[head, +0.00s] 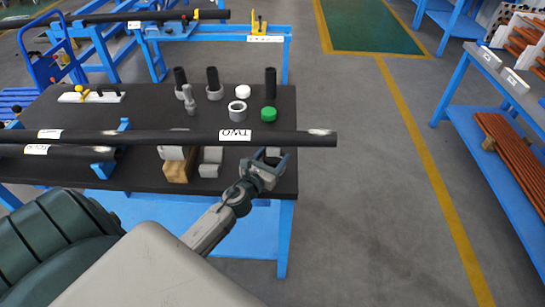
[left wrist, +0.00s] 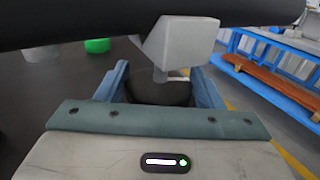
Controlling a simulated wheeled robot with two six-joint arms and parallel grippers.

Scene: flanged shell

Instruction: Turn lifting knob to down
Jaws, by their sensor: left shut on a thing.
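The lifting knob (left wrist: 158,90) is a dark round piece under a pale grey block (left wrist: 178,42) in the left wrist view. In the head view my left gripper (head: 263,162) is at the right end of the dark table, below the pipe marked "TWO" (head: 280,138). The knob is mostly hidden there by the fingers, and its turn position cannot be read. My right gripper is not in view.
The dark table (head: 140,103) holds short black tubes, grey rings, a white cap (head: 242,91) and a green cap (head: 268,114). A wooden block (head: 179,168) stands under the pipe. Open floor (head: 370,200) lies to the right, before a blue rack (head: 488,150).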

